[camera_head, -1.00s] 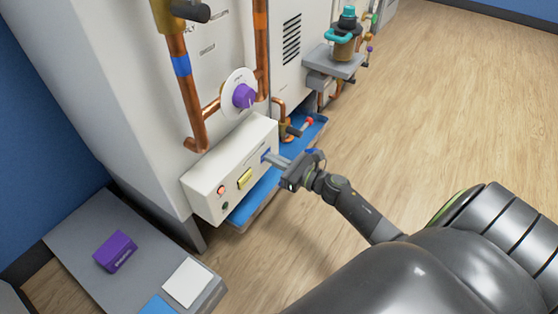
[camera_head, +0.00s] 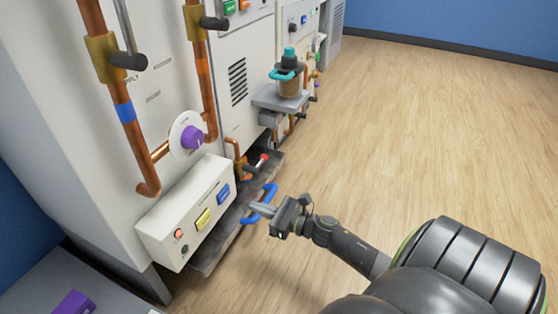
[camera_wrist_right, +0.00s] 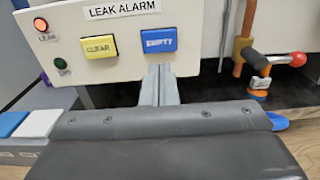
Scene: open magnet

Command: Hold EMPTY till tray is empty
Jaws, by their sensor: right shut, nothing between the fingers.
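The blue EMPTY button (camera_head: 223,191) is on the white leak alarm box (camera_head: 160,232); it also shows in the right wrist view (camera_wrist_right: 159,40). My right gripper (camera_head: 252,208) is shut and empty, its tips apart from the button in the head view. In the right wrist view its fingers (camera_wrist_right: 158,72) point up just below the button. The tray (camera_head: 206,258) under the box looks dark grey, with no blue surface visible. A blue curved handle (camera_head: 269,195) shows near the gripper, partly hidden by it. My left gripper is not in view.
The yellow CLEAR button (camera_wrist_right: 99,47) and red LEAK lamp (camera_wrist_right: 41,25) are on the same box. A purple knob (camera_head: 192,137), copper pipes (camera_head: 145,160) and a red-tipped valve (camera_head: 262,159) are close by. The wooden floor (camera_head: 430,130) at right is clear.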

